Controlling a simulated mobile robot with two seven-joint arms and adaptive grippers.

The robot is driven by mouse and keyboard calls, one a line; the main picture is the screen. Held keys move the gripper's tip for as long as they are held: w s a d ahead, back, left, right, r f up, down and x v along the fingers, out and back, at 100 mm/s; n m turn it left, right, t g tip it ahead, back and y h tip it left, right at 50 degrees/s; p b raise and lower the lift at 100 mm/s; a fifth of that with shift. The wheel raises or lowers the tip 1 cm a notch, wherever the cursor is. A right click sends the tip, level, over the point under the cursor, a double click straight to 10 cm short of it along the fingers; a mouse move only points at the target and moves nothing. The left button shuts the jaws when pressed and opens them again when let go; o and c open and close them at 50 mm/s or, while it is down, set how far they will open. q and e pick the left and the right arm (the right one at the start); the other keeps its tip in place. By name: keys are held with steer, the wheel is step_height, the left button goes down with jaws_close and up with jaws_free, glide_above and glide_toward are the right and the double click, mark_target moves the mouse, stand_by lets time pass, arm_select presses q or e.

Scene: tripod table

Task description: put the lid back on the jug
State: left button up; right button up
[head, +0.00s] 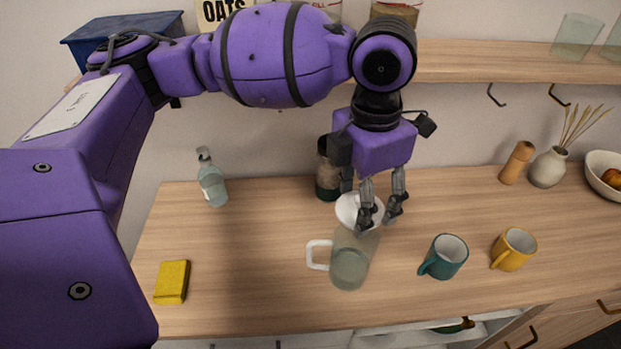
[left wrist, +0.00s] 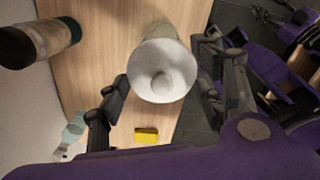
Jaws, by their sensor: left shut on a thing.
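The clear jug (head: 350,266) stands upright on the wooden counter, its pale handle pointing left. The white round lid (head: 350,207) is at the jug's top, in the grasp of my left gripper (head: 381,215). In the left wrist view the lid (left wrist: 162,80) faces the camera, its round knob in the middle, between the two fingers of the left gripper (left wrist: 172,88). The jug shows behind it, its rim mostly hidden by the lid. I cannot tell whether the lid touches the rim. My right gripper is not seen clearly in either view.
A teal mug (head: 444,257) and a yellow mug (head: 513,250) stand right of the jug. A dark jar (head: 327,170) stands close behind the lid. A bottle (head: 211,180) and a yellow sponge (head: 172,282) are at left. A shelf (head: 480,62) overhangs the back. The counter's front middle is clear.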

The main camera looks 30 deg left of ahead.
arm_select(q)
steer(key=shift+s, duration=0.25)
steer(key=shift+d, duration=0.1)
steer(key=shift+w+f+b, duration=0.2)
steer(key=shift+f+b, duration=0.45)
steer(key=shift+f, duration=0.4)
step_height(320, 180, down, 2)
steer(key=shift+s+f+b, duration=0.1)
steer(key=shift+f+b, duration=0.15)
steer(key=shift+b, duration=0.75)
steer(key=shift+f, duration=0.9)
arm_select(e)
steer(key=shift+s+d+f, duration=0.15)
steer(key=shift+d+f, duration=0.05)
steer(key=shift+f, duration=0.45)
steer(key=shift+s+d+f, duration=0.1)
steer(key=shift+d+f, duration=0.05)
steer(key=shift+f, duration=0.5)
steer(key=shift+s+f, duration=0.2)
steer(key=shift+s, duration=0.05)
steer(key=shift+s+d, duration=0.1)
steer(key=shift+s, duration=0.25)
